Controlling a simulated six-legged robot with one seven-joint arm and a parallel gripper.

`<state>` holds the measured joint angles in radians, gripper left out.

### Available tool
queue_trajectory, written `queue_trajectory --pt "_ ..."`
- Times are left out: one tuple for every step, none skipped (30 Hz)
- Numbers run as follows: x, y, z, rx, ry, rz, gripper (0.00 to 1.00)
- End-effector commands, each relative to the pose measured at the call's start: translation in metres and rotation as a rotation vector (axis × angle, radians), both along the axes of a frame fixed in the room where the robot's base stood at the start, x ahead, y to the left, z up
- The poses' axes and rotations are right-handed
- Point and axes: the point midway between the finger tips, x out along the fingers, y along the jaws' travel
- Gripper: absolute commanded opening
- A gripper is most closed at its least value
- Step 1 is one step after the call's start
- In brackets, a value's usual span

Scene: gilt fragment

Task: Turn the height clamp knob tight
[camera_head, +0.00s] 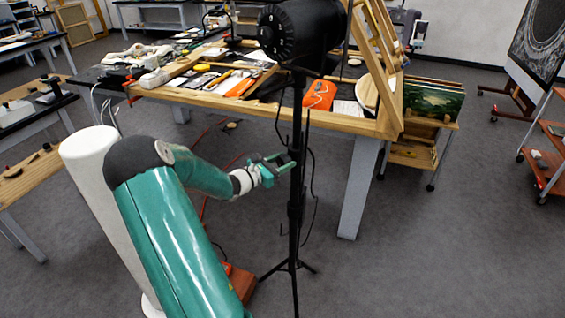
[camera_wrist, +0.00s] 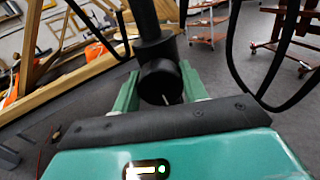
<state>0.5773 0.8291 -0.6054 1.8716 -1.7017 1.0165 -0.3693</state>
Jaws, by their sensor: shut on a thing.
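A black stand (camera_head: 294,200) rises from a tripod base on the floor and carries a large black lamp-like head (camera_head: 295,35). In the wrist view its black pole (camera_wrist: 145,20) runs up from a collar. The height clamp knob (camera_wrist: 159,82) is a round black knob on that collar, with a pale line on its face. My gripper (camera_wrist: 160,88) has its two green fingers on either side of the knob, shut on it. In the head view my gripper (camera_head: 275,167) reaches the pole from the left; the knob is too small to make out there.
A wooden-edged workbench (camera_head: 270,112) with tools and orange items stands behind the pole. A dark cable (camera_head: 313,180) hangs beside the pole. A trolley with paintings (camera_head: 425,140) stands to the right. The grey floor at the right front is clear.

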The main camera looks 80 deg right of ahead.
Motion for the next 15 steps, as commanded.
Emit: queue_trajectory --pt "0.0004 0.0005 -0.0002 -0.022 -0.030 0.001 0.20" --pt "0.0002 0.0005 -0.0002 -0.036 -0.049 0.001 0.20" --pt "0.0004 0.0006 -0.0004 -0.056 -0.079 0.001 0.20" --pt "0.0007 0.0006 -0.0005 -0.072 -0.101 0.001 0.20" --pt "0.0008 0.0007 -0.0006 -0.088 -0.124 0.000 0.20" --pt "0.0004 0.0007 -0.0005 -0.110 -0.155 0.000 0.20" --pt "0.0001 0.0006 -0.0004 -0.127 -0.177 -0.001 0.20" --pt "0.0001 0.0007 -0.0005 -0.144 -0.201 -0.001 0.20" --pt "0.0003 0.0008 -0.0008 -0.165 -0.233 0.000 0.20" --pt "0.0004 0.0008 -0.0009 -0.181 -0.256 0.001 0.20" --pt "0.0005 0.0008 -0.0007 -0.198 -0.279 0.001 0.20" --pt "0.0004 0.0008 -0.0005 -0.221 -0.311 0.001 0.20" --pt "0.0003 0.0008 -0.0004 -0.237 -0.333 0.000 0.20" --pt "0.0003 0.0008 -0.0004 -0.253 -0.356 0.000 0.20" --pt "0.0003 0.0008 -0.0006 -0.276 -0.388 0.000 0.20"
